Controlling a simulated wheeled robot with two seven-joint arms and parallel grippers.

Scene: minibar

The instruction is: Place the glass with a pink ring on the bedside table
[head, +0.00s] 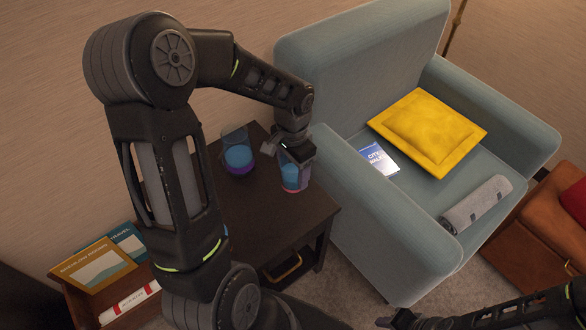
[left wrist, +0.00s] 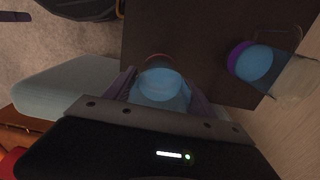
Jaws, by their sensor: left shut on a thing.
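The glass with a pink ring (head: 292,179) holds blue content, and its pink ring shows at the base. It is at the right part of the dark bedside table (head: 262,210), upright or nearly so; I cannot tell whether its base touches the top. My left gripper (head: 290,156) is shut on it from above. In the left wrist view the glass (left wrist: 161,82) sits between the two fingers. A second glass with a purple ring (head: 238,160) stands on the table to its left. My right gripper (head: 392,322) is partly visible at the bottom edge.
A blue-grey armchair (head: 345,75) stands right beside the table, with a yellow cushion (head: 428,132), a booklet (head: 379,158) and a rolled grey towel (head: 476,204). A rack with books (head: 98,268) is at lower left. The table's front has bare room.

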